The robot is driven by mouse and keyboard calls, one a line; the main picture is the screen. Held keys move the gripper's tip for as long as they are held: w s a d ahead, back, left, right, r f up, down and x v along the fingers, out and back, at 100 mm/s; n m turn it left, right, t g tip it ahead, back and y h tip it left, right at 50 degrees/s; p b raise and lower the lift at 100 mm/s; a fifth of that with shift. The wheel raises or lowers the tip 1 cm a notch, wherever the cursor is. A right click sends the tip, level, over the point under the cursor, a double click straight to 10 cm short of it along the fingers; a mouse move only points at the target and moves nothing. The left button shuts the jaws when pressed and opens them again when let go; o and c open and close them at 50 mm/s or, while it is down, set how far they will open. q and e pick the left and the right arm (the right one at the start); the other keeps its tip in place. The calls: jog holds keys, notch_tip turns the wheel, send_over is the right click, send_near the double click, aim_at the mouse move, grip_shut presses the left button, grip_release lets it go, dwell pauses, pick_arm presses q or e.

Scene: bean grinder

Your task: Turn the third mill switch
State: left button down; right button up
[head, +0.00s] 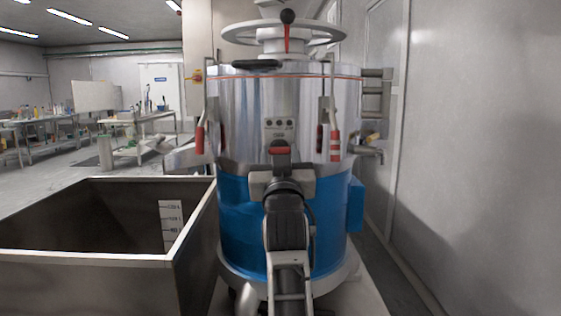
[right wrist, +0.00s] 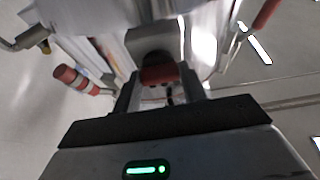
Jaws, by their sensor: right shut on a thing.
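The mill is a large steel drum (head: 300,100) with a blue lower body (head: 235,215), upright in front of me. A small panel with dark round knobs (head: 279,123) is on its front. Just below the panel is a red-tipped switch (head: 280,151) with a dark mount. My right gripper (head: 281,165) reaches up to it from below and is shut on it. In the right wrist view the red tip (right wrist: 158,75) shows between the two fingers (right wrist: 158,92). The exact contact is partly hidden. My left gripper is not in view.
A dark open bin (head: 195,255) stands close at the left. A grey wall (head: 480,150) is at the right. Benches (head: 140,130) stand far left.

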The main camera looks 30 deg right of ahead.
jog(key=shift+f+m, duration=0.1)
jog(key=shift+m, duration=0.3)
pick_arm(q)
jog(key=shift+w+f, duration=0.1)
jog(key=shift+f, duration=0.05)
pick_arm(e)
jog(key=o, duration=1)
